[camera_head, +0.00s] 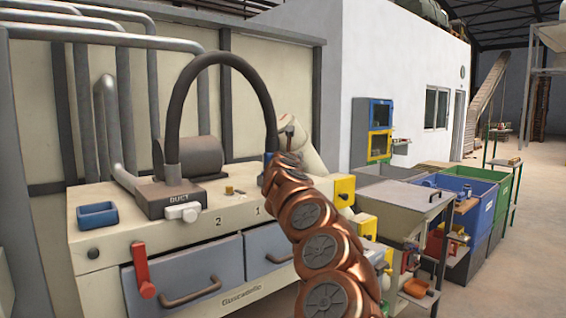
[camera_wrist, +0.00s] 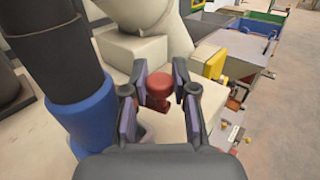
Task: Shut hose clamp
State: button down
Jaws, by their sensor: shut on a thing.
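The black hose (camera_head: 240,70) arches from the duct box on the machine top down to the right, behind my copper arm. Its blue cuff (camera_wrist: 90,120) is large at the left of the wrist view, with a sliver in the head view (camera_head: 267,160). In the wrist view my gripper (camera_wrist: 160,76) is shut on a red knob (camera_wrist: 158,90), just right of the cuff. I take the knob to be the hose clamp's handle; its link to the clamp is hidden. In the head view my arm mostly hides the gripper, the knob and the clamp.
A cream cylinder (camera_wrist: 155,15) stands close beyond my gripper. A yellow box (camera_head: 342,190) is right of my arm. A red lever (camera_head: 142,270) and blue tray (camera_head: 97,215) are on the machine's left. Open floor (camera_head: 520,270) lies far right.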

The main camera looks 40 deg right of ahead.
jog(key=shift+r, duration=0.1)
dwell(0.3)
jog(key=c, duration=0.9)
grip_release()
jog(key=shift+a, duration=0.1)
jog(key=shift+v, duration=3.9)
